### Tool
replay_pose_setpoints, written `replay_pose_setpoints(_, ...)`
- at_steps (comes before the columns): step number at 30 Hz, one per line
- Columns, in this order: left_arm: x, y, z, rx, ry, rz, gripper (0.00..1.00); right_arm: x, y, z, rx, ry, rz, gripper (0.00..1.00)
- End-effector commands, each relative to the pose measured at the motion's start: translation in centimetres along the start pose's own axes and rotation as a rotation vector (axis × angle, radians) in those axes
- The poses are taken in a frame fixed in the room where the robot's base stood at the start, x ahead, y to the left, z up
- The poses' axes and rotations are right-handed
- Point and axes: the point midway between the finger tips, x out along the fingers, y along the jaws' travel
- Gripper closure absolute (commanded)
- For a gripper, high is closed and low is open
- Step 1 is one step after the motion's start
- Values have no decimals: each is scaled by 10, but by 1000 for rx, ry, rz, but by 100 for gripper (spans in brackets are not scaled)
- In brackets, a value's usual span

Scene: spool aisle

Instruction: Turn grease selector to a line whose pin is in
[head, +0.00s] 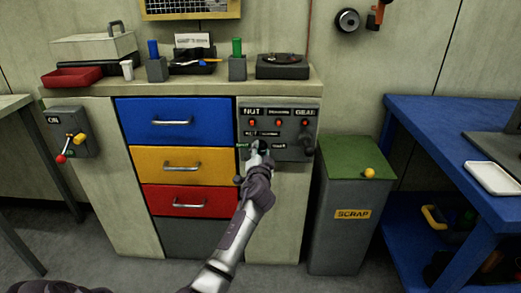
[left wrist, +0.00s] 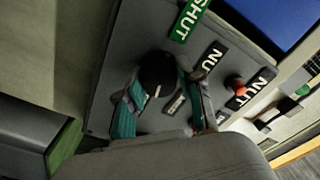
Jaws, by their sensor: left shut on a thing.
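The grey selector panel (head: 293,155) is on the right front of the cabinet, with labels including NUT and GEAR and a row of red pins (head: 279,123). My left gripper (head: 258,148) is at its lower left. In the left wrist view my left gripper (left wrist: 162,104) has a finger on each side of a round black knob (left wrist: 158,70) and is shut on it. A white line shows on the knob. A green SHUT label (left wrist: 190,20) and a red pin (left wrist: 237,86) beside a NUT label are near it. My right gripper is out of view.
A dark handle (head: 307,146) sticks out at the panel's right. A grey scrap bin (head: 348,235) with a yellow ball (head: 369,173) on its green top stands right of the cabinet. A blue bench (head: 430,130) is further right. Coloured drawers (head: 175,120) are left of the panel.

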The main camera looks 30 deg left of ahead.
Motion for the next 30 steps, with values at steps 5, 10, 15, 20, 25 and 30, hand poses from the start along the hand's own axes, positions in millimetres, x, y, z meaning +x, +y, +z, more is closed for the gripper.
replay_pose_setpoints(5, 0, 0, 0, 104, 0, 2, 98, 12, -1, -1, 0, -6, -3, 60)
replay_pose_setpoints(10, 0, 0, 0, 164, 0, 2, 98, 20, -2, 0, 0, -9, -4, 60)
replay_pose_setpoints(15, 0, 1, 0, 195, 0, 1, 98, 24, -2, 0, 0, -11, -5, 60)
replay_pose_setpoints(20, 0, 1, 0, 203, 0, 1, 98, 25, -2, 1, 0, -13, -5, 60)
replay_pose_setpoints(25, 0, 1, 0, 203, 0, 1, 98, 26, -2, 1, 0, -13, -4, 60)
replay_pose_setpoints(30, 0, 1, 0, 203, 0, 1, 53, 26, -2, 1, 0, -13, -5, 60)
